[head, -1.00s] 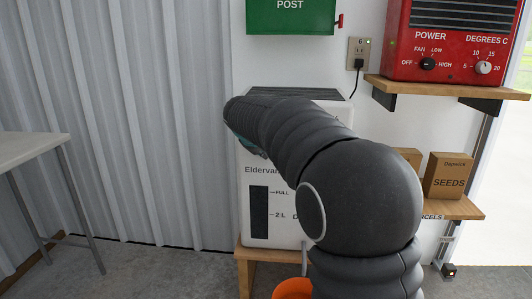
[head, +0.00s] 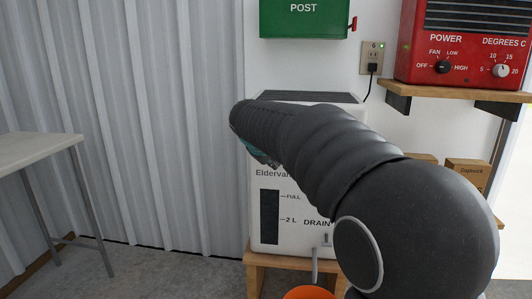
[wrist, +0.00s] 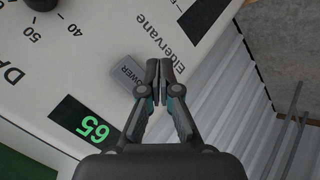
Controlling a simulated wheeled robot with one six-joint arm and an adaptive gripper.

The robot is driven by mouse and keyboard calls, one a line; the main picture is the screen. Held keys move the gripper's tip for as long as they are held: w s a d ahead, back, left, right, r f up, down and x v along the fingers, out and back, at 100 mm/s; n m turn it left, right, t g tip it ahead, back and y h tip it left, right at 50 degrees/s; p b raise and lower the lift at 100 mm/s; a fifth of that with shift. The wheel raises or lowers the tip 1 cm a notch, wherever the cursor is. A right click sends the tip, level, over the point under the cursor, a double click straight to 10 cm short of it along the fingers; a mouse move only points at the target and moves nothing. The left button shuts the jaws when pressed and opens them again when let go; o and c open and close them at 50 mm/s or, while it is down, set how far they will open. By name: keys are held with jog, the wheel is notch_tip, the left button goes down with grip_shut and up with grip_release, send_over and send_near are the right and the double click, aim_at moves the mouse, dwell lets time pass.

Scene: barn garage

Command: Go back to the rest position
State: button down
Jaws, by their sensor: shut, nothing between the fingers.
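My gripper (wrist: 160,75) is shut and empty in the wrist view, with its fingertips together.
An orange container (head: 309,293) is below the machine's drain hose. A red heater (head: 466,45) sits on a wall shelf at right, a green POST box (head: 304,18) hangs above, and a pale table (head: 35,149) stands at left. Floor between table and stand is clear.

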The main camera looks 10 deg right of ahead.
jog(key=s+a+f+g+y, duration=0.1)
jog(key=s+f+g, duration=0.1)
jog(key=s+f, duration=0.35)
jog(key=s+d+f+m+y+p, duration=0.1)
jog(key=s+m+p, duration=0.1)
jog(key=s, duration=1.4)
jog(key=s+d+f+m+y+p, duration=0.1)
jog(key=s+m+y+p, duration=0.1)
jog(key=s, duration=1.4)
jog(key=shift+f+m+p, duration=0.35)
jog(key=shift+m+p, duration=0.35)
jog(key=shift+m, duration=0.3)
